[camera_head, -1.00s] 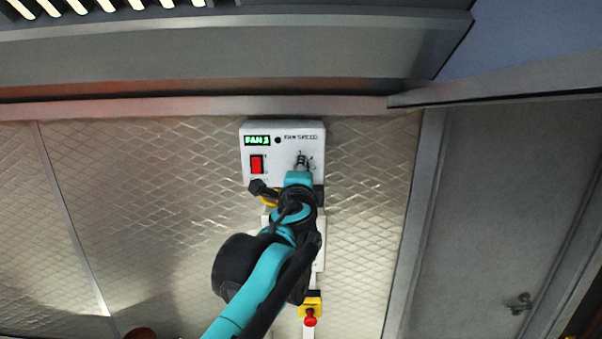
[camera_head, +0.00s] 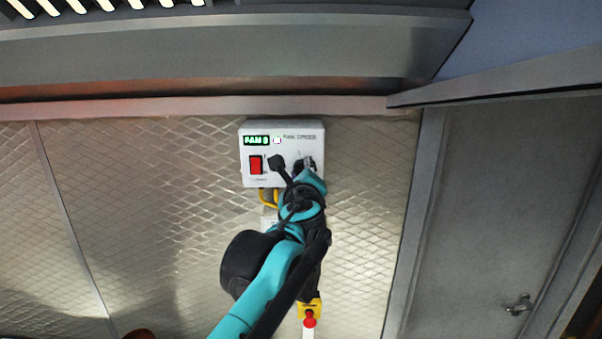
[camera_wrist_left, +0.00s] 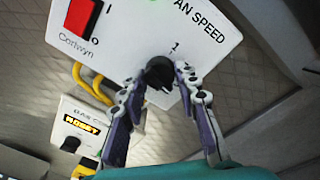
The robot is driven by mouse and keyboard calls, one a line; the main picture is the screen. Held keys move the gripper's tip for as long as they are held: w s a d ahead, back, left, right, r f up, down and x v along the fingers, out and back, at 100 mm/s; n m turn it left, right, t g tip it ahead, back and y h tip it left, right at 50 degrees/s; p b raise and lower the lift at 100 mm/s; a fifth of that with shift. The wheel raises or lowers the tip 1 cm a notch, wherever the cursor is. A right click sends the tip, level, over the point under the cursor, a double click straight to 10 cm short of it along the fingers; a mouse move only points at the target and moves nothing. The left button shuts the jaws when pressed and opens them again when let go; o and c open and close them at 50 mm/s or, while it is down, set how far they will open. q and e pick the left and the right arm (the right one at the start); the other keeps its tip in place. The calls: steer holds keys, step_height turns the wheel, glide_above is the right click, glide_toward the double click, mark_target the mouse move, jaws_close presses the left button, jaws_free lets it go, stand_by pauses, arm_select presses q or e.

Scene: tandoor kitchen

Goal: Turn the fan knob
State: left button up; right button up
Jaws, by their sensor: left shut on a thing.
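The white fan control box (camera_head: 282,131) is on the quilted metal wall, with a green display (camera_head: 256,141), a lamp (camera_head: 277,140) and "FAN SPEED" lettering. The black fan knob (camera_wrist_left: 158,72) is on its lower right part, and the left wrist view shows it between the two fingers. My left gripper (camera_wrist_left: 158,80) is shut on the knob, one finger on each side. In the head view my left gripper (camera_head: 304,166) covers most of the knob. My right gripper is not in view.
A red rocker switch (camera_head: 255,164) is left of the knob. A yellow cable (camera_wrist_left: 92,85) hangs below the box, near a second white box (camera_wrist_left: 70,108) with an orange display. A red push button (camera_head: 309,322) is lower down. A grey door (camera_head: 490,200) is at right.

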arm_select(q)
steer(key=shift+f, duration=0.1)
stand_by(0.4)
steer(key=o, duration=1.2)
steer(key=shift+c, duration=0.2)
steer(key=s+r, duration=0.1)
steer(key=s, duration=1.1)
steer(key=shift+d, duration=0.15)
steer(key=shift+f, duration=0.1)
